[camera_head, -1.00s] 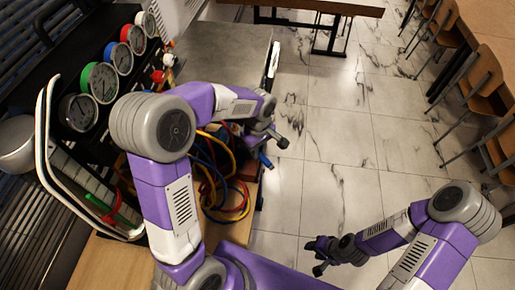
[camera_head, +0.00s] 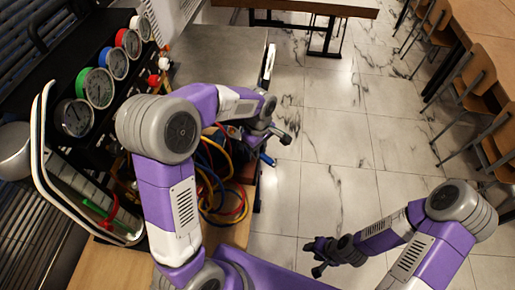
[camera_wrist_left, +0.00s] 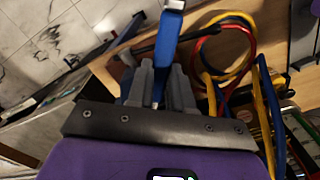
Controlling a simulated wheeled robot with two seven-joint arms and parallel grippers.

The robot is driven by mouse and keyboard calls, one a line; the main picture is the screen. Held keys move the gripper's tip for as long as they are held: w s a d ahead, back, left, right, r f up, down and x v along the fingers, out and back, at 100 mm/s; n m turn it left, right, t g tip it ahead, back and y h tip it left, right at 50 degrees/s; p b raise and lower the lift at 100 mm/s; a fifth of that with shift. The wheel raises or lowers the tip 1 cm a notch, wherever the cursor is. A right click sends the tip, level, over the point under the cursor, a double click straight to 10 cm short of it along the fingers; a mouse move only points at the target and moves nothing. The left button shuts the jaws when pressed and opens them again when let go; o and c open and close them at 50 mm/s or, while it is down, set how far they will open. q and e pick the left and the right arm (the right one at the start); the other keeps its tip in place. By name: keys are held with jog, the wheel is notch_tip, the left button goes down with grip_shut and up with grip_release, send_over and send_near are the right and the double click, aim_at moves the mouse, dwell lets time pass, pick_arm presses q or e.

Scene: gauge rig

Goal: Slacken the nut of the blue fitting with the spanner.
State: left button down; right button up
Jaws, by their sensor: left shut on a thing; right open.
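My left gripper (camera_head: 273,140) is beyond the bench's right end. In the left wrist view its two grey fingers (camera_wrist_left: 160,88) are shut on a blue-handled tool, which I take to be the spanner (camera_wrist_left: 168,40); its blue end also shows in the head view (camera_head: 266,159). The spanner's jaw end is not clear. My right gripper (camera_head: 318,257) is open and empty over the floor at lower right. A gauge with a blue rim (camera_head: 115,63) stands in the row at left. The blue fitting and its nut cannot be made out; my left arm covers part of the rig.
Red, green and dark-rimmed gauges (camera_head: 96,87) line the black rig. Red, yellow and blue hoses (camera_head: 236,205) coil on the wooden bench below my left arm. A grey table top (camera_head: 225,55) lies behind. The tiled floor at right is clear; chairs stand far right.

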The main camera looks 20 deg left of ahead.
pick_arm(q)
jog(key=shift+w+d+n+p, duration=0.25)
jog(key=shift+w+n, duration=0.45)
jog(key=shift+w, duration=0.05)
jog(key=shift+w+d+n+p, duration=0.2)
jog(key=shift+w+n, duration=0.5)
jog(key=shift+w, duration=0.05)
dwell(1.2)
jog(key=shift+w+n+p, duration=0.45)
jog(key=shift+w+n, duration=0.35)
jog(key=shift+w, duration=0.05)
dwell(0.9)
jog(key=shift+s+a+m, duration=0.1)
jog(key=shift+s+m, duration=0.8)
jog(key=shift+s, duration=0.1)
dwell(0.3)
